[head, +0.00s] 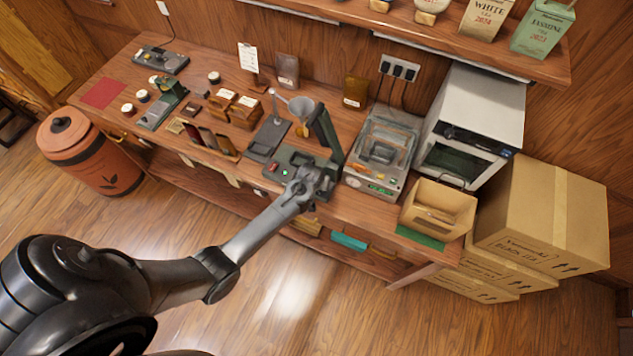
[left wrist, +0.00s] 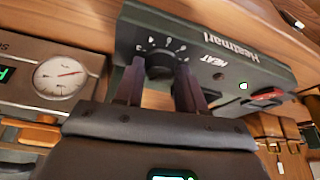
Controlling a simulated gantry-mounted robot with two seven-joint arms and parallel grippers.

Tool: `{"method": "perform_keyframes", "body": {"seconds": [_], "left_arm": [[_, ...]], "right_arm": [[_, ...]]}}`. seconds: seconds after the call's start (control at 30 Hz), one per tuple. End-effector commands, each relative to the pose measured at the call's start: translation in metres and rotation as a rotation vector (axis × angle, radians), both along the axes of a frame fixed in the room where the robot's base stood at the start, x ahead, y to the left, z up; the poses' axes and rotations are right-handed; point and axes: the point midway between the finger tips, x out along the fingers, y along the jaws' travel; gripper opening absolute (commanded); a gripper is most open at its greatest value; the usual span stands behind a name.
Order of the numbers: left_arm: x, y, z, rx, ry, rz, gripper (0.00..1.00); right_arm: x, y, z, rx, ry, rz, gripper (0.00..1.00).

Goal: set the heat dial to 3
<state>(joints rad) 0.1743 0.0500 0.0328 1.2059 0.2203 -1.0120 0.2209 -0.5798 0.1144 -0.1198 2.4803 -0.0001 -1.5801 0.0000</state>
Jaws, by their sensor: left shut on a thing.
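The heat dial (left wrist: 160,64) is a dark round knob on the front of a dark green-grey machine (left wrist: 228,62), lettered "HEAT". My left gripper (left wrist: 158,88) is shut on the dial, one finger on each side. Small white scale marks fan around the dial; the numbers and the pointer are too small to read. In the head view my left gripper (head: 308,184) is at the front right of the machine (head: 268,158) and hides the dial. A green lamp (left wrist: 243,86) is lit beside a red switch (left wrist: 268,96). My right gripper is not in view.
A vacuum machine (head: 383,150) with a round gauge (left wrist: 60,76) stands close beside the dial. A raised lever arm (head: 326,132) rises behind my gripper. A wooden rack (head: 212,140) is to the left, a cardboard bin (head: 440,207) to the right. The floor in front is clear.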

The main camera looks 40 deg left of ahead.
Motion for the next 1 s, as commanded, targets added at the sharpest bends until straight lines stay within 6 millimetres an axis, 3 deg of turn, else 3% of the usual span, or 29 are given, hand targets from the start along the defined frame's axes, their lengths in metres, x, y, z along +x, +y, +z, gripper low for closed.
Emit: {"method": "perform_keyframes", "body": {"seconds": [0.37,1.0], "left_arm": [[0.000,0.002,0.002,0.002,0.000,-0.157,0.09],[0.000,0.007,0.001,0.002,0.001,-0.750,0.09]], "right_arm": [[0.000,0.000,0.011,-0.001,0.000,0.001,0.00],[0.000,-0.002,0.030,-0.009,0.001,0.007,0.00]]}}
